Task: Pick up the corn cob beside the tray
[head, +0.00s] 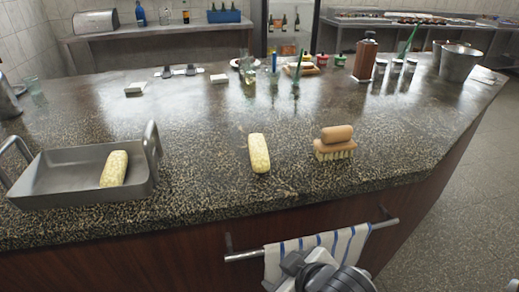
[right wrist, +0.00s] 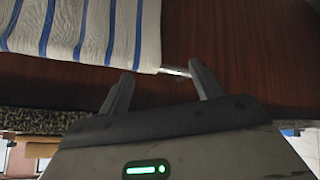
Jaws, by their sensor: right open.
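A yellow corn cob (head: 259,153) lies alone on the speckled counter, to the right of the grey metal tray (head: 60,194). A second corn cob (head: 114,169) lies inside the tray. My right gripper is low in front of the counter, by the hanging towel, at the bottom of the head view. The corn is not visible in that view. My left gripper is out of view.
A wooden-backed scrubbing brush (head: 335,144) sits right of the loose cob. A striped towel (head: 318,250) hangs on a metal rail (head: 243,256) at the counter front. Bottles, jars and a metal pot (head: 460,65) stand farther back. The counter around the loose cob is clear.

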